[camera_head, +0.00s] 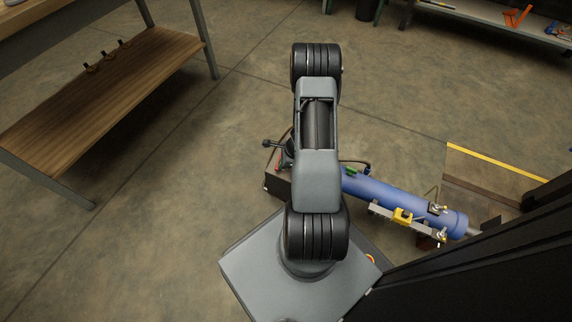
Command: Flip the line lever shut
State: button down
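A blue cylinder (390,196) lies on the right of my arm, with its left end hidden behind the arm. A yellow part (402,216) sits on a grey bar along its near side. A small green part (350,171) shows near the cylinder's left end. A black part with a round knob (267,144) sticks out left of my arm. I cannot tell which of these is the line lever, nor whether it is open or shut. My arm covers the middle of the view, and my gripper does not show.
A wooden-shelved bench (100,90) stands at the left. A dark box (278,184) shows beside my arm. A yellow-edged frame (495,163) and a dark structure are at the right. A low shelf with tools (490,18) is at the upper right. Floor is clear at lower left.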

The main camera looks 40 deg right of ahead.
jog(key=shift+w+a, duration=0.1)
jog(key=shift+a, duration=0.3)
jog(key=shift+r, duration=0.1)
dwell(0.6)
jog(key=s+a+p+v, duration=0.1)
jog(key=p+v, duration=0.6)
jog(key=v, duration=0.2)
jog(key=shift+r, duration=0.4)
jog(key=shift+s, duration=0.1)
